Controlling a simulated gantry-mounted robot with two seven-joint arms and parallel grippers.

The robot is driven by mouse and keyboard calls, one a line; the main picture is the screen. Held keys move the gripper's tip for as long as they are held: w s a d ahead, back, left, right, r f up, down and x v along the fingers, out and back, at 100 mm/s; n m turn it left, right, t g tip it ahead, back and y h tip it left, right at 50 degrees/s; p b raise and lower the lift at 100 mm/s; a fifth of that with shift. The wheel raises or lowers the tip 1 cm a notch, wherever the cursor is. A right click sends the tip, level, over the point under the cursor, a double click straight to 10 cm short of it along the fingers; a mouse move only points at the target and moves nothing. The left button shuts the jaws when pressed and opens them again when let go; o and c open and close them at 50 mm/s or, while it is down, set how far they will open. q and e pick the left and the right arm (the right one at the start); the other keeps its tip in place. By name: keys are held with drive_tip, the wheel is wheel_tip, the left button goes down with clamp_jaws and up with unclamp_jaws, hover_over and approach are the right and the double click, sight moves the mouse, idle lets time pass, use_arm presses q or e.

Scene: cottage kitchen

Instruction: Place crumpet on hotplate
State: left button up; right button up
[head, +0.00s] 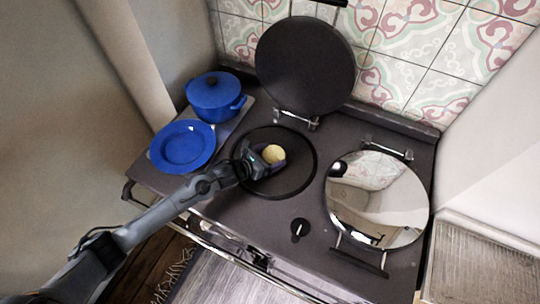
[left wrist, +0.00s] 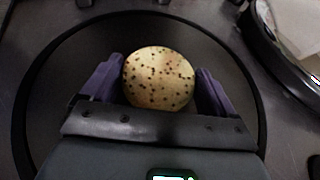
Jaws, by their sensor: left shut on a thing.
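The crumpet (head: 273,153) is round, pale yellow and dotted with holes. It shows large in the left wrist view (left wrist: 158,78), between the two purple fingers. My left gripper (head: 268,160) is shut on the crumpet, over the open hotplate. The hotplate (head: 290,183) is a dark round plate with its lid (head: 306,66) raised behind it. In the left wrist view the hotplate (left wrist: 60,75) spreads beneath the gripper. I cannot tell whether the crumpet touches it. My right gripper is not in view.
A blue pot (head: 214,98) and a blue plate (head: 182,147) stand left of the hotplate. A shiny closed round lid (head: 385,205) covers the right side of the stove. A dark knob (head: 299,228) sits at the front. A tiled wall (head: 410,50) rises behind.

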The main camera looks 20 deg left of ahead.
use_arm(q)
drive_tip(key=shift+f, duration=0.1)
drive_tip(key=shift+f, duration=0.15)
drive_tip(key=o, duration=0.5)
drive_tip(key=shift+o, duration=0.2)
drive_tip(key=shift+r, duration=0.2)
drive_tip(key=shift+r, duration=0.15)
drive_tip(key=shift+s+a, duration=0.1)
drive_tip(key=shift+s, duration=0.2)
drive_tip(key=v, duration=1.1)
drive_tip(key=shift+s+a, duration=0.1)
